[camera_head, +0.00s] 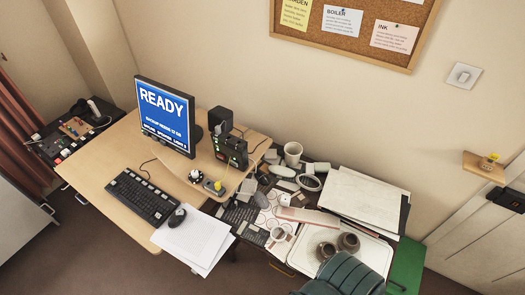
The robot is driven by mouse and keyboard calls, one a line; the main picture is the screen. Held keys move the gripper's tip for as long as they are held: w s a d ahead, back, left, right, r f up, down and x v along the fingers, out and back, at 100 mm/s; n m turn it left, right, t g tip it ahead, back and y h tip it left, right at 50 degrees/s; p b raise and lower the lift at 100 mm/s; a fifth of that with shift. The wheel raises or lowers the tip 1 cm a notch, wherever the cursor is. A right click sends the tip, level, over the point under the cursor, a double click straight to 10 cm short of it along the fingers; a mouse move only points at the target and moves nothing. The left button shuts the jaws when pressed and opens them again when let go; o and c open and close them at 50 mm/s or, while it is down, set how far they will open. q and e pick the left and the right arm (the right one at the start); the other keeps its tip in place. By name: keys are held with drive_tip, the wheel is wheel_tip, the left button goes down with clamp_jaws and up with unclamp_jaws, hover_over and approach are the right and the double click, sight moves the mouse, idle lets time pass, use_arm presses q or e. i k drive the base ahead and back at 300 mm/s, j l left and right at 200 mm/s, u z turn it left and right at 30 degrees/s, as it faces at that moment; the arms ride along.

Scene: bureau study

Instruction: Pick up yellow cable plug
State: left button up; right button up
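No cable plug can be made out for certain at this size. A small yellow piece (217,186) sits on a grey block on the desk's raised shelf, right of the monitor. I cannot tell whether either is the yellow cable plug. Neither of my grippers is in view.
The desk (115,150) holds a monitor (166,115), a keyboard (143,198), a mouse (177,218) and papers (196,240). A cluttered surface with cups and a white tray (375,248) adjoins it. A dark green ribbed object (345,277) stands in front.

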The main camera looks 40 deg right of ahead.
sight(218, 185)
drive_tip(key=z, duration=1.05)
